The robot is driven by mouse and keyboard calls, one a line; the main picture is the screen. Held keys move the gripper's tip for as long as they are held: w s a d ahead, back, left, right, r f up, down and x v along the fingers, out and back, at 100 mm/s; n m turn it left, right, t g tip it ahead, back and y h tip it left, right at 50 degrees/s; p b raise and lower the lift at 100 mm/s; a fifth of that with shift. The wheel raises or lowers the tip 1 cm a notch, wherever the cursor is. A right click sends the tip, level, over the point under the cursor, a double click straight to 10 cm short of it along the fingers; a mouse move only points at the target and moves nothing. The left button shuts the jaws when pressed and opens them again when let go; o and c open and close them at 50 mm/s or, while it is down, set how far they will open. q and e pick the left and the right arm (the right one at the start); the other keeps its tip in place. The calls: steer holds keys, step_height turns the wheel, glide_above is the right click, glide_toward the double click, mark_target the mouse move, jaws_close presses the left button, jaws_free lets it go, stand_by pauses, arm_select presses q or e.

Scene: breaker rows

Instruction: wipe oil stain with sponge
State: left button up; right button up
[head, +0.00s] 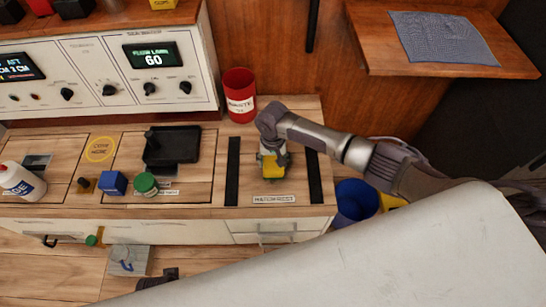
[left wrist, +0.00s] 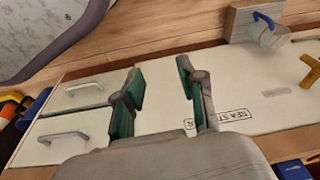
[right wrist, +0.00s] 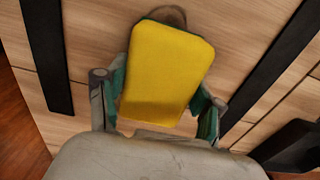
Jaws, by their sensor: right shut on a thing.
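The yellow sponge (right wrist: 165,75) is held between the fingers of my right gripper (right wrist: 160,98). In the head view the sponge (head: 272,167) is under my right gripper (head: 273,150), over the wooden counter between two black strips. A brown rounded patch (right wrist: 168,14), probably the oil stain, shows past the sponge's far edge in the right wrist view. The sponge hides the rest of it. I cannot tell whether the sponge touches the counter. My left gripper (left wrist: 160,85) is open and empty, above white drawer fronts with handles.
A red waste bin (head: 239,95) stands behind the sponge. Black strips (head: 233,170) flank this area. A black tray (head: 172,146), a green-lidded jar (head: 146,184), a blue box (head: 113,183) and a white bottle (head: 22,180) stand to the left. A blue bucket (head: 355,202) is at the right.

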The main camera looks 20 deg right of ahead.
mark_target(274, 170)
steer(key=shift+s+a+f+p, duration=0.15)
steer(key=shift+s+p, duration=0.6)
steer(key=shift+s, duration=0.2)
steer(key=shift+s+a+p, duration=0.2)
steer(key=shift+s+p, duration=0.4)
steer(key=shift+p, duration=0.2)
steer(key=shift+s+a+p, duration=0.1)
steer(key=shift+s+p, duration=0.25)
steer(key=shift+p, duration=0.05)
steer(key=shift+s+a+p, duration=0.15)
steer(key=shift+s+p, duration=0.3)
steer(key=shift+p, duration=0.2)
steer(key=shift+s+a+r+p, duration=0.15)
steer(key=shift+s+r+p, duration=0.1)
steer(key=shift+s+p, duration=0.25)
steer(key=shift+s+a+p, duration=0.15)
steer(key=shift+s+p, duration=0.15)
steer(key=shift+p, duration=0.25)
arm_select(q)
steer(key=s+a+f, duration=0.1)
steer(key=s+f, duration=0.5)
steer(key=s, duration=0.3)
steer(key=s+a+f+g, duration=0.1)
steer(key=s+a+f, duration=0.1)
steer(key=s+f, duration=0.5)
steer(key=shift+s+g, duration=0.3)
steer(key=shift+s, duration=0.9)
arm_select(e)
steer(key=shift+f, duration=0.15)
